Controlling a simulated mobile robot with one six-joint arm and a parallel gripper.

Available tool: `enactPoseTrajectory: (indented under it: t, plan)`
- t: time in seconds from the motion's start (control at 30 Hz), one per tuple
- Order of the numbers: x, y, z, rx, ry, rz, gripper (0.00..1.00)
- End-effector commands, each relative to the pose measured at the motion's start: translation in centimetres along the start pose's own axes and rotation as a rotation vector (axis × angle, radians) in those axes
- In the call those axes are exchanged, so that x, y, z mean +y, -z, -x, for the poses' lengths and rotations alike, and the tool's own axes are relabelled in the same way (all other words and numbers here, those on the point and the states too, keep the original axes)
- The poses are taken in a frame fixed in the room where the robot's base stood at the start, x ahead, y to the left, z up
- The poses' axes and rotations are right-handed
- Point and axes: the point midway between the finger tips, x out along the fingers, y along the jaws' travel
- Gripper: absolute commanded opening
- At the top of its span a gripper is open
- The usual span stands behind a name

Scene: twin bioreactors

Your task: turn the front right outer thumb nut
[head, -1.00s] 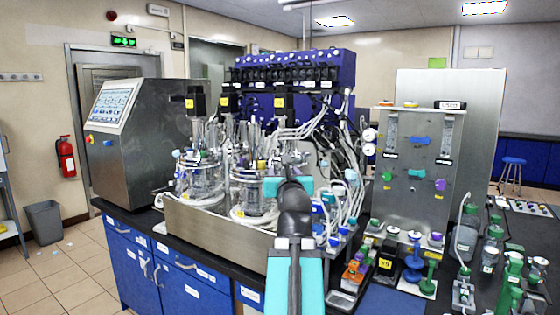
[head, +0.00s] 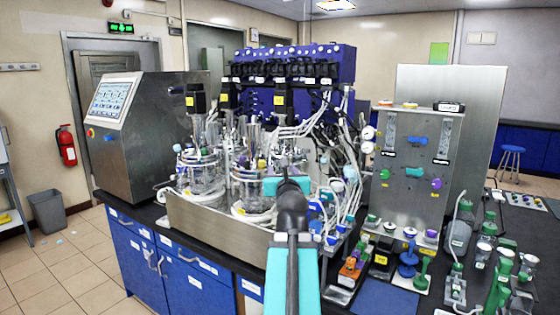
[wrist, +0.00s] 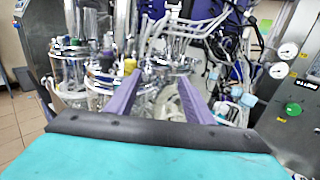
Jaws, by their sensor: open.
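Glass bioreactor vessels with metal head plates stand in a steel-walled tray (head: 215,226). The front right vessel (head: 250,189) is partly behind my arm in the head view. In the wrist view, a vessel's head plate (wrist: 168,68) shows beyond and between my fingers. My gripper (wrist: 159,80) is open, its two purple fingers apart with nothing held between them. In the head view my arm hides the fingertips. The front right outer thumb nut is too small or hidden to pick out in either view.
A steel control cabinet (head: 150,140) stands left, a blue pump rack (head: 300,75) behind. Clear tubing crowds the vessels' right side. A steel gauge panel (head: 412,170) stands to the right, with small bottles and fittings on the black bench before it.

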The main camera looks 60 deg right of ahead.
Motion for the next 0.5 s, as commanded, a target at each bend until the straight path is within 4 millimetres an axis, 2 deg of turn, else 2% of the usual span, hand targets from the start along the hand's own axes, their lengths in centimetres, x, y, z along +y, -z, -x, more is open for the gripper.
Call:
enactPoseTrajectory:
  t: [0.43, 0.5]
  plan:
    - [0.0, -0.2, -0.9, 0.002, 0.003, 0.0, 0.48]
    - [0.0, -0.1, -1.9, 0.001, 0.003, 0.001, 0.48]
